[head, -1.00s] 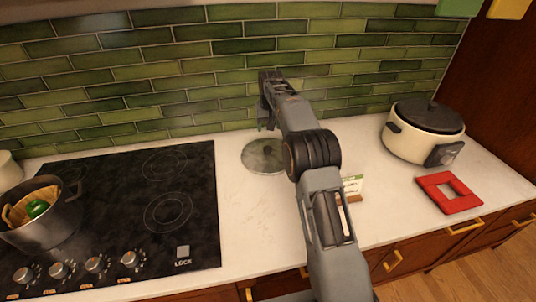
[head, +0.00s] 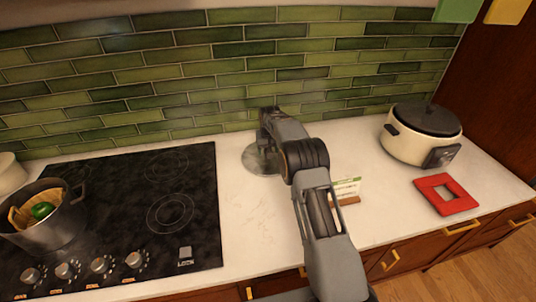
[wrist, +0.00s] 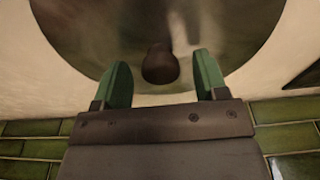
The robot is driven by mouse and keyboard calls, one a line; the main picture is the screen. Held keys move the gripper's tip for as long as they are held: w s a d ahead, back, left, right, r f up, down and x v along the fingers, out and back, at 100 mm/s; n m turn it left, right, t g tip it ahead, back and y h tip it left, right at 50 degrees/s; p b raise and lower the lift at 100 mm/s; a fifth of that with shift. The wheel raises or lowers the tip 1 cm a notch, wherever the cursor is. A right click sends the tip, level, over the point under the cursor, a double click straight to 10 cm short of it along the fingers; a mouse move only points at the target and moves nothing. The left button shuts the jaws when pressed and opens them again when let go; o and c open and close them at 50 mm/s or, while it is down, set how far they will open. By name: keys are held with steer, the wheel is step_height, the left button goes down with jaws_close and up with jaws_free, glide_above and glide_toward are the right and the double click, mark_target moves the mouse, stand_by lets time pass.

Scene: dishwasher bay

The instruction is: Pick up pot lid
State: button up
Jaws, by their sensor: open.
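The pot lid (head: 254,161) lies on the white counter to the right of the cooktop, partly hidden behind my arm in the head view. In the wrist view the lid (wrist: 110,25) is a round, shiny disc with a dark knob (wrist: 160,64) at its middle. My gripper (wrist: 165,75) is open, with its two green fingers one on each side of the knob in that view. I see a gap between each finger and the knob. In the head view the fingertips are hidden by my arm.
The black cooktop (head: 120,200) is at left with a pot (head: 50,225) holding a green vegetable. A white slow cooker (head: 405,143) and a red square trivet (head: 430,190) are at right. The green tile wall (head: 230,70) is close behind the lid.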

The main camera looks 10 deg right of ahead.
steer(key=shift+f, duration=0.5)
steer(key=shift+c, duration=0.4)
steer(key=shift+w, duration=0.1)
steer(key=c, duration=1.1)
